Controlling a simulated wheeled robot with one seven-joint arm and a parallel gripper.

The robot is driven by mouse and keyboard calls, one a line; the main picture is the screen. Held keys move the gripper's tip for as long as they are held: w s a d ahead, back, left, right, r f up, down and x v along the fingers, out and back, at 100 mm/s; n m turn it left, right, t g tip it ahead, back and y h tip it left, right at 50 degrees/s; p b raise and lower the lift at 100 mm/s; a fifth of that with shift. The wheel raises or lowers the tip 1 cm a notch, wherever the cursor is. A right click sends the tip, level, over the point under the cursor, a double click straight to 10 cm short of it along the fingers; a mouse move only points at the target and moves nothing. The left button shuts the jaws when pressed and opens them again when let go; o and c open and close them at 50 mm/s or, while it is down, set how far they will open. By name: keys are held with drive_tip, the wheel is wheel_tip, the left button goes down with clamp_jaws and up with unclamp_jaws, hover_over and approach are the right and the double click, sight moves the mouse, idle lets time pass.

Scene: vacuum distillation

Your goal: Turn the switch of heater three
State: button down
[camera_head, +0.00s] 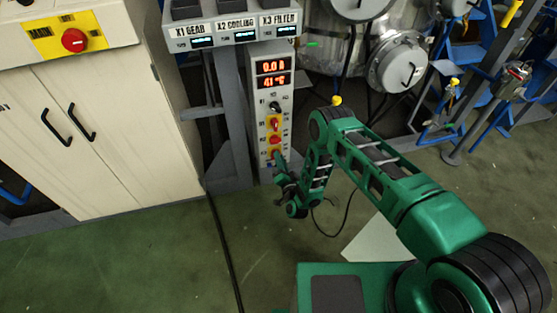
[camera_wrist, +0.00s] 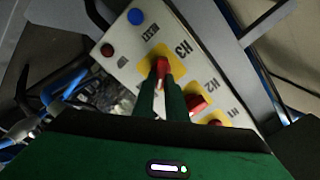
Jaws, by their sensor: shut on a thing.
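The heater panel (camera_head: 285,105) is a narrow upright grey box with red-orange readouts, one showing 41°C. In the wrist view the panel (camera_wrist: 128,58) shows tilted, with red switches on yellow plates marked H3, H2 and H1. The heater three switch (camera_wrist: 161,64) is red, beside the H3 label. My gripper (camera_wrist: 164,80) is shut on this switch, with its green fingertips at the knob's sides. In the head view my gripper (camera_head: 279,162) is at the lower part of the panel and hides the H3 switch. The H2 switch (camera_wrist: 196,103) is just right of the fingers.
A blue button (camera_wrist: 136,16) marked RESET and a dark red button (camera_wrist: 107,50) lie near H3. A pale cabinet (camera_head: 110,130) stands to the left. Steel vessels (camera_head: 398,65) and blue frames are behind. The green floor in front is mostly clear, with a black cable (camera_head: 226,250).

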drive_tip(key=shift+d+f+m, duration=0.15)
drive_tip(key=shift+m, duration=1.1)
drive_tip(key=shift+d+f+m, duration=0.1)
drive_tip(key=shift+f+m, duration=0.1)
drive_tip(key=shift+m, duration=1.1)
drive_tip(key=shift+d+f+m, duration=0.15)
drive_tip(key=shift+m, duration=1.1)
drive_tip(key=c, duration=1.8)
unclamp_jaws()
drive_tip(key=shift+a, duration=0.1)
drive_tip(key=v, duration=1)
drive_tip(key=shift+s, duration=0.35)
